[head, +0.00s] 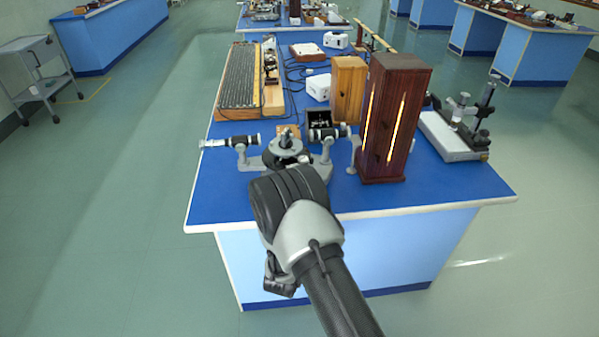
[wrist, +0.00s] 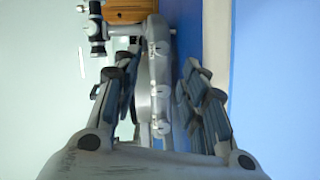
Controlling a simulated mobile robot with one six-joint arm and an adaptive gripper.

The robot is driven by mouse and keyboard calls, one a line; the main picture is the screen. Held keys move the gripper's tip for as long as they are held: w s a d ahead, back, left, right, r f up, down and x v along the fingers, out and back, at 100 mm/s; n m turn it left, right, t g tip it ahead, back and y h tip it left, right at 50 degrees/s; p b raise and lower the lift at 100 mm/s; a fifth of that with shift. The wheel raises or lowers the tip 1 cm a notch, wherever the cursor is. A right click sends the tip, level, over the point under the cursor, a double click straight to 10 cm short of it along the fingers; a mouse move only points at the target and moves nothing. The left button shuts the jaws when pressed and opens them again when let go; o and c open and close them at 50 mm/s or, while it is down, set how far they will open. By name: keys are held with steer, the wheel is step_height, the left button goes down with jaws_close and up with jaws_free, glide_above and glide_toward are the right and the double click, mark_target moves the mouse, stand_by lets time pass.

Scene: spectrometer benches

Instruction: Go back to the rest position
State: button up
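My gripper (wrist: 156,75) is open in the wrist view, with its two fingers spread apart. A grey metal part of the spectrometer (wrist: 160,90) shows between the fingers. I cannot tell whether it lies between them or beyond them, but the fingers are not closed on it. In the head view my arm reaches in from the bottom over the bench's near edge and hides the fingertips. The spectrometer (head: 288,143) stands just beyond it, with a black and silver tube on each side. Part of its base is hidden by my arm.
A dark wooden lamp box (head: 410,120) with glowing slits stands right of the spectrometer on the blue bench (head: 455,195). A lighter wooden box (head: 347,85) is behind it. A grey-based instrument (head: 452,135) is at the right edge. Open floor (head: 120,200) lies left.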

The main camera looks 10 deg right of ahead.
step_height(320, 180, up, 10)
steer(key=w+a+m+g+y, duration=0.2)
steer(key=w+m+y, duration=0.1)
steer(key=s+r+m+g+y, duration=0.35)
steer(key=s+r, duration=0.45)
steer(key=r, duration=0.3)
steer(key=s+d+r+m+g, duration=0.1)
steer(key=s+d+g, duration=0.1)
steer(key=s, duration=0.9)
steer(key=s+d+r+m+g, duration=0.1)
steer(key=s+d+r+m, duration=0.1)
steer(key=s, duration=1)
steer(key=s+d+r+m+g, duration=0.1)
steer(key=s+d+r+g, duration=0.1)
steer(key=s, duration=0.9)
steer(key=shift+s+d+g, duration=0.25)
steer(key=shift+g, duration=0.1)
steer(key=shift+m, duration=0.25)
